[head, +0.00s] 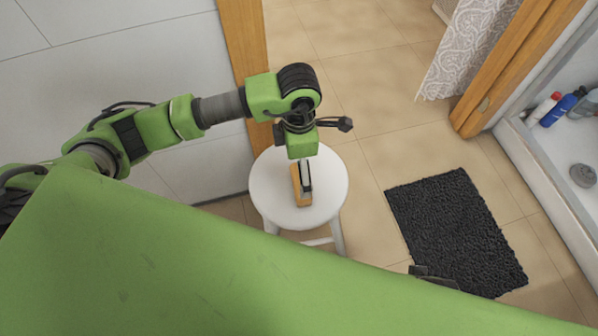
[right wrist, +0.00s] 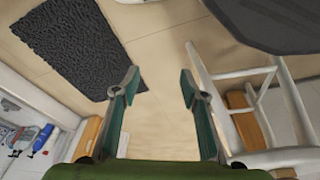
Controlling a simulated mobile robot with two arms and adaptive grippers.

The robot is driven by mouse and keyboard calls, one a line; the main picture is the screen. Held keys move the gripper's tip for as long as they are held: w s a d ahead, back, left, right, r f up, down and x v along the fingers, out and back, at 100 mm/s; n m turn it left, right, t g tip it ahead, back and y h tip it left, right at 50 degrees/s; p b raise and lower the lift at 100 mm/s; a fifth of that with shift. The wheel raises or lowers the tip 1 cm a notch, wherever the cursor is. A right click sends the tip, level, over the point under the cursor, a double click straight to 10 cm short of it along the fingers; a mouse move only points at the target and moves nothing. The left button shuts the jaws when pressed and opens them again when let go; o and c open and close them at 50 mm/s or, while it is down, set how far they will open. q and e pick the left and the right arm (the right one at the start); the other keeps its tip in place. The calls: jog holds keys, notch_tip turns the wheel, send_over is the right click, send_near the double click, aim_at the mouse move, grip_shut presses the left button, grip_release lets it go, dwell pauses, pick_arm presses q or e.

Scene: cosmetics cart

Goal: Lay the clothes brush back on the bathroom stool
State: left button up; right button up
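The round white stool (head: 331,186) stands in the middle of the head view. The clothes brush (head: 296,190), with a tan wooden body, shows over the seat, lengthwise up the picture. My left gripper (head: 306,177) points down at the brush, its dark fingers overlapping it. From above I cannot tell whether the fingers are closed on the brush or whether it touches the seat. My right gripper (right wrist: 158,85) is open and empty in the right wrist view. The stool's pale legs (right wrist: 210,88) show at the right there; the brush is not visible there.
A dark bath mat (head: 455,228) lies on the tiled floor right of the stool. A shower tray edge (head: 545,165) with bottles is at the far right. A wooden door frame (head: 245,45) stands behind the stool at the left. Floor between stool and mat is clear.

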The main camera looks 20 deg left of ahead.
pick_arm(q)
jog(key=shift+r, duration=1.5)
pick_arm(e)
jog(key=shift+s+f, duration=0.15)
jog(key=shift+f, duration=0.6)
